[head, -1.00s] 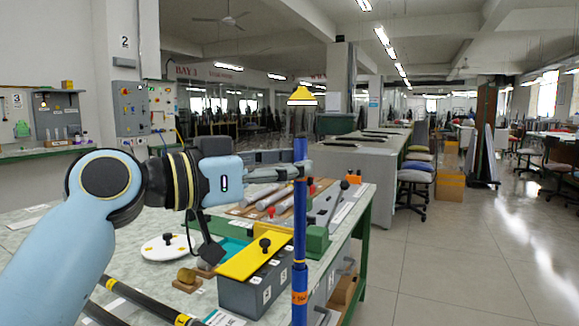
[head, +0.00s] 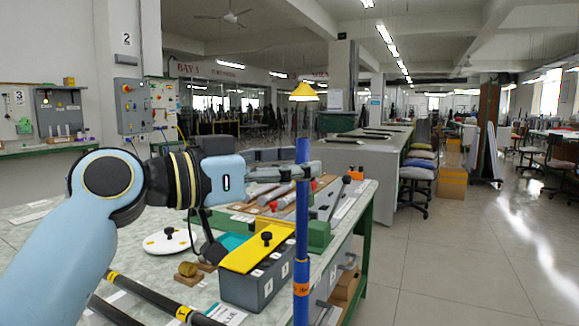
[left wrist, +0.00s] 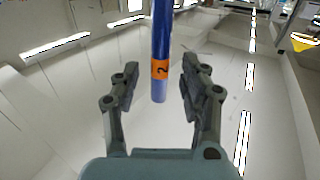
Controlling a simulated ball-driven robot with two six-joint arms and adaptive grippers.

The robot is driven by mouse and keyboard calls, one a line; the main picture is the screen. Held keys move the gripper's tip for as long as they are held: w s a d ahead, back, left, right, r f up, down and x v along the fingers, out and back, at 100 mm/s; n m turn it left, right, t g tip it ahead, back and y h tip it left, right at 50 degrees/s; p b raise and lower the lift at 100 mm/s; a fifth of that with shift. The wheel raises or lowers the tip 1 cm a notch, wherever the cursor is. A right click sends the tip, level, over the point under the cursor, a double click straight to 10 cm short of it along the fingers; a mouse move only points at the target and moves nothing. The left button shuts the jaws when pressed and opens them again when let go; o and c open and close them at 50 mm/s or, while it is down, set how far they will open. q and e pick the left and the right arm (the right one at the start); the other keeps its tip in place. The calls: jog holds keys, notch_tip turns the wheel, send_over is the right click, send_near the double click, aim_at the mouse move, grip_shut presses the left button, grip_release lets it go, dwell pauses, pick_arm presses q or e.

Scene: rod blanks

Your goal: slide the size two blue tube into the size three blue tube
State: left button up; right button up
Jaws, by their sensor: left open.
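The size two blue tube (head: 302,205) stands upright, dark blue. Its lighter end and orange band marked 2 show in the left wrist view (left wrist: 160,86). Below it in the head view is a slightly wider blue tube (head: 301,273) with an orange band, seemingly the size three tube. The two are in line, and the upper one appears to enter the lower one's top; how deep is hidden. My left gripper (left wrist: 158,82) is open, its fingers apart on both sides of the size two tube near its top. The lower tube's bottom is out of frame. My right gripper is not in view.
Black rods (head: 150,295) lie at the front. Open floor (head: 450,270) is at the right.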

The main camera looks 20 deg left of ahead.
pick_arm(q)
jog(key=v, duration=1.2)
dwell(0.6)
